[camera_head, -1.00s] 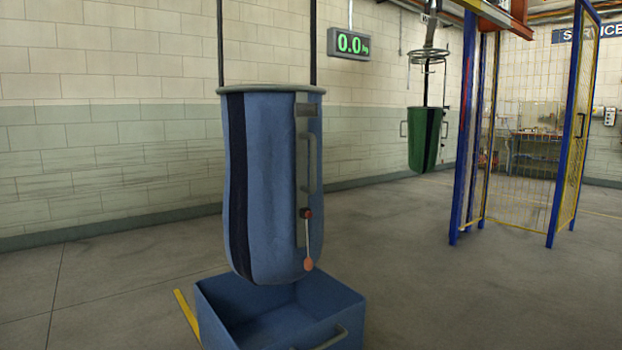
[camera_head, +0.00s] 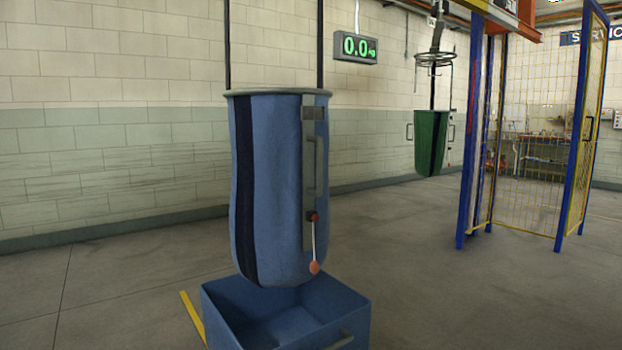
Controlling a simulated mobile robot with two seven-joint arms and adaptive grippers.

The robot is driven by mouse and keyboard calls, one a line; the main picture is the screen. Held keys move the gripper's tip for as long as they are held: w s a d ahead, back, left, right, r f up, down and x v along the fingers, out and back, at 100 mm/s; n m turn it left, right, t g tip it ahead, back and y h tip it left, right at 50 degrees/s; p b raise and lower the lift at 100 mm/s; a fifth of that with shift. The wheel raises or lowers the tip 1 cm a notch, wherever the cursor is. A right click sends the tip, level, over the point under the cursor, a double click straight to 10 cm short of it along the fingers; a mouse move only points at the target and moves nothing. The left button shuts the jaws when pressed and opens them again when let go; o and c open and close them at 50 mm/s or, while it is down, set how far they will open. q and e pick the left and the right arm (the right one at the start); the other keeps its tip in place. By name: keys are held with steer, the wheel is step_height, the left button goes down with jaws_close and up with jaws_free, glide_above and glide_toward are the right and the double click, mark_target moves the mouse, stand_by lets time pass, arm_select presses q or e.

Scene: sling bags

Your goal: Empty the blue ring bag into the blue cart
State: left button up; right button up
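The blue ring bag (camera_head: 275,190) hangs upright from two dark straps, with a grey ring at its top. A dark stripe runs down its left side. A grey strip with a handle (camera_head: 318,165) and a lever with an orange knob (camera_head: 314,267) are on its right side. The blue cart (camera_head: 225,318) stands on the floor below the bag, and its visible inside looks empty. The bag's bottom overlaps the cart's far rim in the picture; I cannot tell the gap. Neither of my grippers is in view.
A green bag (camera_head: 430,140) hangs farther back on the right. A blue-framed yellow mesh cage (camera_head: 525,150) stands at the right. A wall display (camera_head: 355,47) reads 0.0 kg. A yellow floor line (camera_head: 191,316) lies left of the cart. Open floor surrounds the cart.

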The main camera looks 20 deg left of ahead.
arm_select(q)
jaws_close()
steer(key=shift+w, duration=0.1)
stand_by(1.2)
